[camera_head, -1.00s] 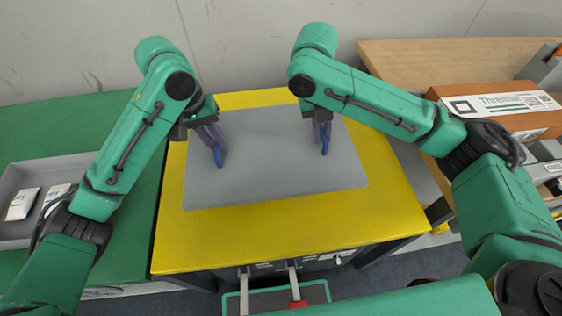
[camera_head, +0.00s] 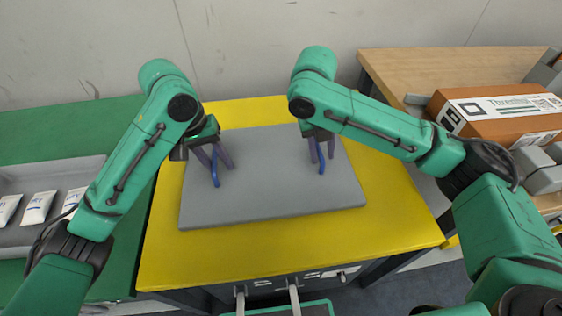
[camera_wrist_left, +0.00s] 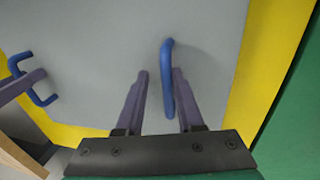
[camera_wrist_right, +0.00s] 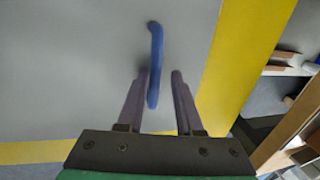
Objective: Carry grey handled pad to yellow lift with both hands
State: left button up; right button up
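The grey pad (camera_head: 270,190) lies flat on the yellow lift top (camera_head: 300,238), with yellow showing around it. It has two blue handles, left (camera_head: 215,169) and right (camera_head: 321,160). My left gripper (camera_head: 217,157) is open, its purple fingers on either side of the left handle; in the left wrist view the handle (camera_wrist_left: 167,75) is close to the right finger. My right gripper (camera_head: 321,150) is open around the right handle; in the right wrist view the handle (camera_wrist_right: 155,60) stands between the fingers, nearer the left one.
A green table (camera_head: 90,130) at the left bears a grey tray (camera_head: 85,167) with white packets. A wooden table (camera_head: 430,68) at the right bears an orange-brown box (camera_head: 500,115) and grey items. A wall stands behind the lift.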

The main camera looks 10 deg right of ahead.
pick_arm(q)
jog(key=shift+a, duration=0.15)
pick_arm(e)
jog(key=shift+f, duration=0.1)
jog(key=shift+a, duration=0.1)
pick_arm(q)
notch_tip(320, 180, up, 8)
jog(key=a, duration=0.1)
jog(key=shift+a, duration=0.2)
pick_arm(e)
notch_tip(320, 180, up, 12)
jog(key=a, duration=0.2)
pick_arm(q)
jog(key=shift+f, duration=0.1)
pick_arm(e)
jog(key=shift+a, duration=0.1)
